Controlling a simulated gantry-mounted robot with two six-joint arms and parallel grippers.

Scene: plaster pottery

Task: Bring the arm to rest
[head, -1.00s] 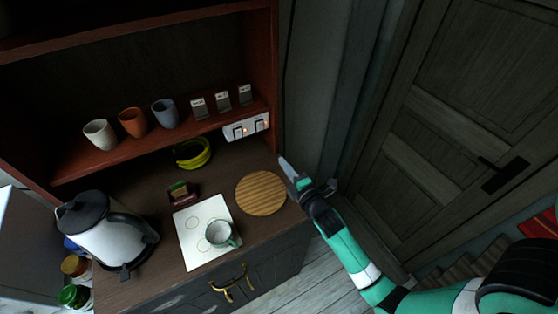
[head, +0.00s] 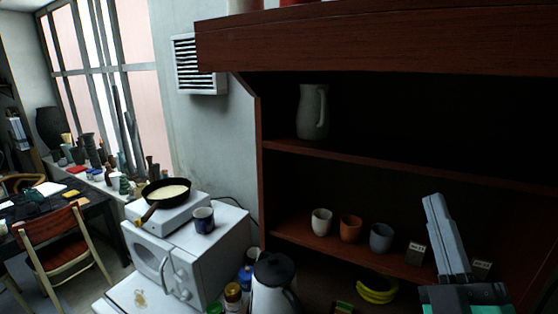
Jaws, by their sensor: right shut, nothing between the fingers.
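My right gripper (head: 436,207) shows at the lower right of the head view, pointing up in front of the shelf unit. Its grey fingers are together with nothing between them. The green and black wrist of my right arm (head: 466,298) is cut off by the bottom edge. The gripper hides part of the lower shelf and of the small tags there. My left gripper is not in view.
The lower shelf (head: 300,230) bears a white cup (head: 321,221), an orange cup (head: 350,228) and a blue-grey cup (head: 381,238). A grey jug (head: 312,111) stands above. A kettle (head: 273,285), microwave (head: 215,262) and pan (head: 166,191) are left.

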